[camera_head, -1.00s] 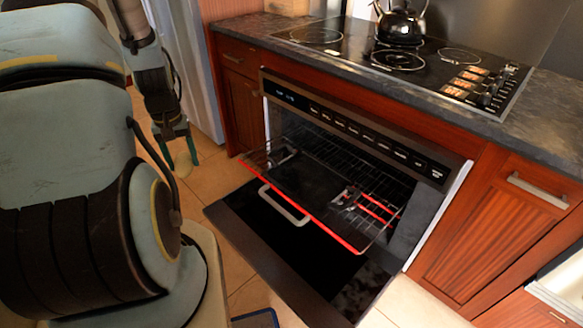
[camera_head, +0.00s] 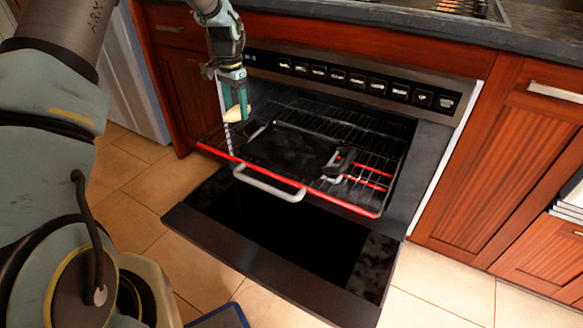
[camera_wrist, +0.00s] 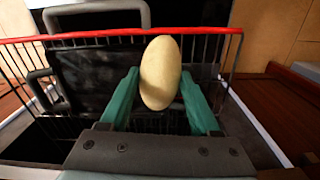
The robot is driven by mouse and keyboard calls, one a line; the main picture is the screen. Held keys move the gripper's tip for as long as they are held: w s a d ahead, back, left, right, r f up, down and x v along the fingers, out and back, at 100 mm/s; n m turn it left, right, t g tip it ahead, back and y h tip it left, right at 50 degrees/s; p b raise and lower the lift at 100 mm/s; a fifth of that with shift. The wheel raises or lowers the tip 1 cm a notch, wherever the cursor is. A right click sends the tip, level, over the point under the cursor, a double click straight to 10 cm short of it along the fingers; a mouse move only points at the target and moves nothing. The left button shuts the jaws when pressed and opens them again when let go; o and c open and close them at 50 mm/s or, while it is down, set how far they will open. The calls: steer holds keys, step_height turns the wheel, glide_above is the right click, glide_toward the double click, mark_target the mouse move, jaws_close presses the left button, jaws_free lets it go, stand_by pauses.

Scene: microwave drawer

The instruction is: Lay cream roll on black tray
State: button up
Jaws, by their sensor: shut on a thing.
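The cream roll (camera_wrist: 160,73) is a pale oval held between the green fingers of my gripper (camera_wrist: 161,88) in the wrist view. In the head view my gripper (camera_head: 236,105) points down with the roll (camera_head: 236,114) at its tips, over the left part of the pulled-out oven rack. The black tray (camera_head: 290,150) lies on the rack, to the right of the roll, with a dark handle at its right end. In the wrist view the tray (camera_wrist: 105,75) is below and behind the roll. The roll is apart from the tray in the head view.
The oven rack (camera_head: 375,207) has a red front edge and sticks out of the open oven. The control panel (camera_head: 350,80) and stone counter (camera_head: 400,45) are above.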

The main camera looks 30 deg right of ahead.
mark_target(272, 148)
steer(key=s+d+f+m+b, duration=0.3)
steer(key=d+b, duration=0.1)
steer(key=d, duration=0.6)
steer(key=f, duration=0.5)
steer(key=f+b, duration=0.1)
steer(key=f, duration=0.4)
steer(key=shift+w+a, duration=0.1)
steer(key=shift+a, duration=0.1)
steer(key=shift+r, duration=0.1)
steer(key=o, duration=1.4)
steer(key=shift+c, duration=0.2)
